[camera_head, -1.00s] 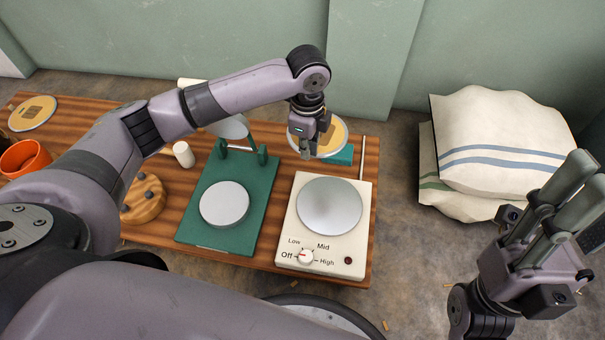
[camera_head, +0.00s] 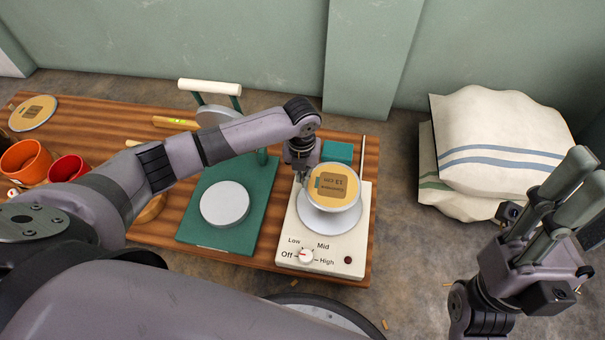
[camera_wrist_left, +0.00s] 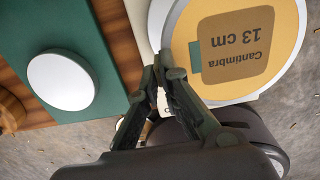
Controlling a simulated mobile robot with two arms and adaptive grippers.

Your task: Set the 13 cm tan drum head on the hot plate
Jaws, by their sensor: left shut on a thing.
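The tan drum head (camera_head: 326,198) has a pale rim and a brown label. The label reads "Cantimbra 13 cm" upside down in the left wrist view (camera_wrist_left: 236,45). My left gripper (camera_head: 301,178) is shut on its left edge; the fingertips (camera_wrist_left: 160,72) show at the rim. The drum head overlaps the far part of the round grey hot plate disc (camera_head: 330,224) and appears held just above it; the exact gap is unclear. The cream hot plate body (camera_head: 325,255) has its knob near Off. My right gripper (camera_head: 578,205) is open and empty, off the table at right.
A green press (camera_head: 205,239) with a round pale plate stands left of the hot plate. A teal block (camera_head: 337,152) and a thin upright rod are behind it. Another tan head (camera_head: 33,112) and orange and red cups (camera_head: 68,168) are at left. Folded sacks (camera_head: 495,150) lie right.

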